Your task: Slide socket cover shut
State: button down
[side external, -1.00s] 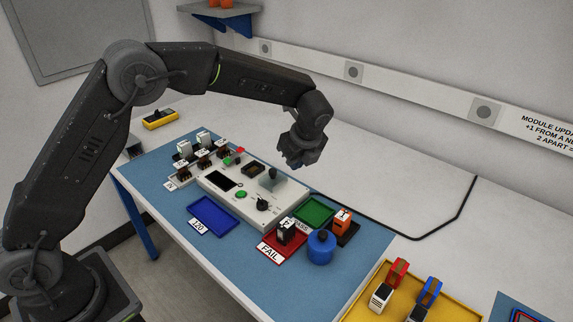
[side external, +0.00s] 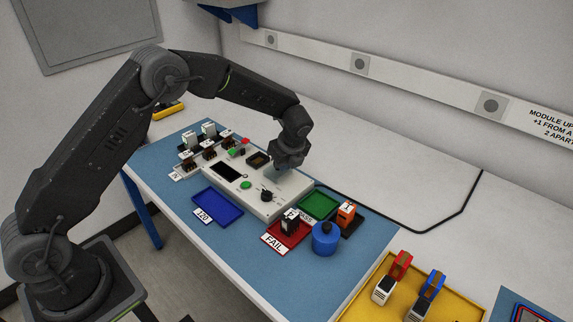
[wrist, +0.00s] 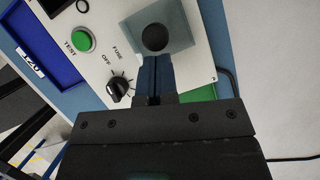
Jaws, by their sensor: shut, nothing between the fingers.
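The socket cover (wrist: 172,25) is a translucent grey pane with a round black knob (wrist: 154,38), lying on the white tester panel (wrist: 110,15). In the side external view the cover (side external: 277,182) is mostly hidden under my gripper (side external: 283,168). The dark socket (side external: 258,159) shows uncovered on the tester, up and left of the cover. In the wrist view my gripper (wrist: 153,62) has its blue fingers together and empty, tips right beside the knob. I cannot tell whether they touch it.
A green TEST button (wrist: 82,39) and a black dial (wrist: 117,88) are close by on the panel. A blue tray (side external: 218,207), green tray (side external: 318,205), red FAIL tray (side external: 281,236) and blue cylinder (side external: 325,238) stand around the tester. Several modules stand behind its left end.

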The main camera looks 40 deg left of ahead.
jog(key=a, duration=0.9)
jog(key=shift+s+a, duration=0.1)
jog(key=shift+a, duration=0.1)
